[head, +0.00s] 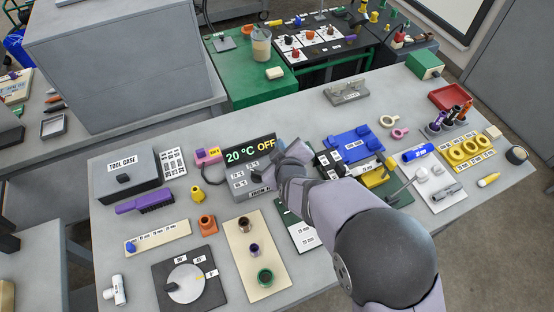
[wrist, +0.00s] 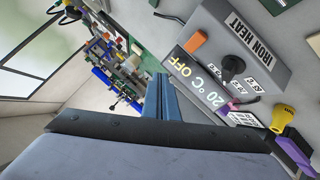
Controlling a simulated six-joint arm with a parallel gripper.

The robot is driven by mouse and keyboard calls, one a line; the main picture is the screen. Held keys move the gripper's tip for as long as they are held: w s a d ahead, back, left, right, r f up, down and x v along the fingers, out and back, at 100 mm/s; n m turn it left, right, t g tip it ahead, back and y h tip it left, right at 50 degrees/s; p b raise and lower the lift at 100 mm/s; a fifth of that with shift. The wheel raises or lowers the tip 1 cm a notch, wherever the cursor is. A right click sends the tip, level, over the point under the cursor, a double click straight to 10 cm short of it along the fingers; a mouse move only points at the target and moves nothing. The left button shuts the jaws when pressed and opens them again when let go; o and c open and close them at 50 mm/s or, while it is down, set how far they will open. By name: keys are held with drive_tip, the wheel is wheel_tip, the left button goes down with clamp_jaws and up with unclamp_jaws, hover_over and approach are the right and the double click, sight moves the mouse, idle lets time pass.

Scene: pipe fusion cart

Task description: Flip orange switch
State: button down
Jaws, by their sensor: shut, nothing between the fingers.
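The orange switch (wrist: 187,43) is a small tilted lever on the grey iron heat box (wrist: 255,25) in the wrist view. The box also shows in the head view (head: 243,186), where my arm hides its right part and the switch. Its display (head: 250,149) reads 20 °C OFF. A black knob (wrist: 232,67) sits on the same face as the switch. My gripper (wrist: 163,92) is shut and empty, beside the box, with a visible gap to the switch in the wrist view. In the head view my gripper (head: 291,158) is at the box's right end.
A yellow plug-like piece (head: 197,194) and a purple brush (head: 145,203) lie left of the box. A tool case (head: 125,173) is farther left. A blue tray (head: 352,145) stands right of my gripper. A beige board with fittings (head: 240,230) lies in front.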

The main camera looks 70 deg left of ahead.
drive_tip(key=shift+a+f+b, duration=0.2)
drive_tip(key=shift+f+b, duration=0.4)
drive_tip(key=shift+f, duration=0.35)
drive_tip(key=shift+a+f+b, duration=0.2)
drive_tip(key=shift+f+b, duration=0.4)
drive_tip(key=shift+f, duration=0.35)
drive_tip(key=shift+a+f+b, duration=0.2)
drive_tip(key=shift+f+b, duration=0.4)
drive_tip(key=shift+f, duration=0.35)
drive_tip(key=shift+f, duration=0.15)
drive_tip(key=shift+a+f+b, duration=0.1)
drive_tip(key=shift+f+b, duration=0.15)
drive_tip(key=shift+b, duration=0.05)
drive_tip(key=shift+f, duration=0.45)
idle(0.5)
drive_tip(key=shift+r, duration=0.1)
drive_tip(key=shift+r+p, duration=0.45)
drive_tip(key=shift+r, duration=0.4)
drive_tip(key=r+p, duration=0.2)
drive_tip(key=d+r+p, duration=0.1)
drive_tip(key=r, duration=0.2)
drive_tip(key=shift+d+p, duration=0.1)
drive_tip(key=shift+p, duration=0.3)
